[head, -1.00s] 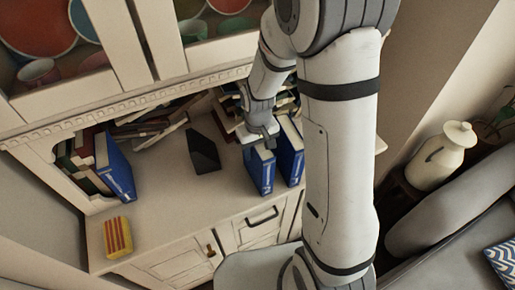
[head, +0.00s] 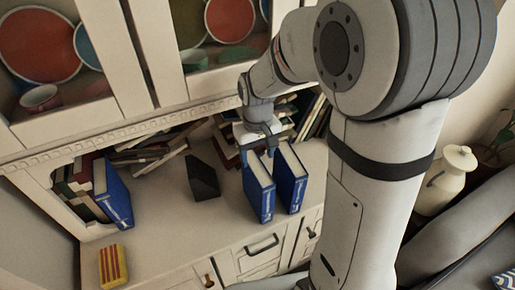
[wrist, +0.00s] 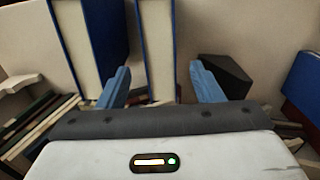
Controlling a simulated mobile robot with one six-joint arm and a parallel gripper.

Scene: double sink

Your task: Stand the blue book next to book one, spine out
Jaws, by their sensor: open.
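Two thick blue books stand upright side by side on the cabinet top in the head view, the left one (head: 260,193) and the right one (head: 291,182), with a narrow gap between them. Their blue, white-marked spines face the front. I cannot tell which is book one. My gripper (head: 258,150) is open just behind the left book's top. In the wrist view, my open fingers (wrist: 160,80) have the page edges of one blue book (wrist: 155,45) showing between their tips; the other blue book (wrist: 85,45) stands to the left. Contact is unclear.
A black block (head: 202,177) stands left of the pair. Another blue book (head: 113,192) leans on the left row. A yellow-and-red striped item (head: 113,267) lies near the front left. Piled books (head: 148,155) lie behind. A white jar (head: 445,180) stands at right.

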